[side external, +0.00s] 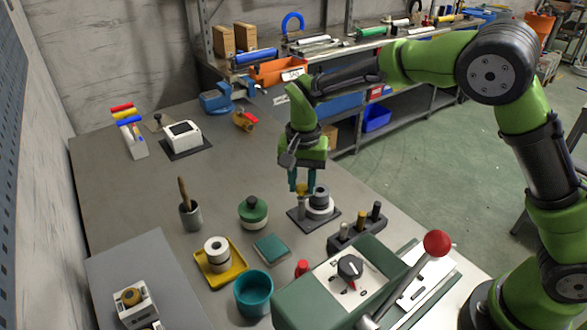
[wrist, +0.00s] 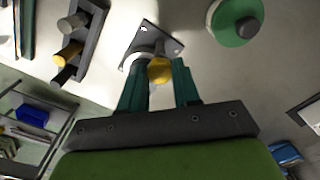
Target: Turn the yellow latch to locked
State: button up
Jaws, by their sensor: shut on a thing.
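The yellow latch (side external: 301,189) shows as a small rounded yellow piece at the fingertips of my gripper (side external: 303,182). In the wrist view the yellow latch (wrist: 160,70) lies between the teal fingers of my gripper (wrist: 161,84). My gripper is shut on it and points down. The latch is beside a white and grey cylinder (side external: 319,203) on a dark square base plate (side external: 299,216). The fingers hide part of the latch, and I cannot tell which way it is turned.
A dark block with several pegs (side external: 357,228) stands close on the right. A green round-lidded jar (side external: 253,212) and a teal square pad (side external: 270,248) are to the left. A green machine with a red-balled lever (side external: 437,243) stands in front.

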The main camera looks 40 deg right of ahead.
aim_at(301, 186)
jog(key=shift+r, duration=0.1)
jog(key=o, duration=1.1)
jog(key=shift+c, duration=0.2)
notch_tip(301, 186, up, 17)
jog(key=s+d+f+n+t+y, duration=0.1)
jog(key=s+d, duration=0.4)
jog(key=s, duration=0.5)
jog(key=s+d+f+n+t+y, duration=0.1)
jog(key=s+d+n+t, duration=0.3)
jog(key=s, duration=0.7)
jog(key=shift+s+d+f+t, duration=0.2)
jog(key=shift+d+t, duration=0.3)
jog(key=shift+t, duration=0.6)
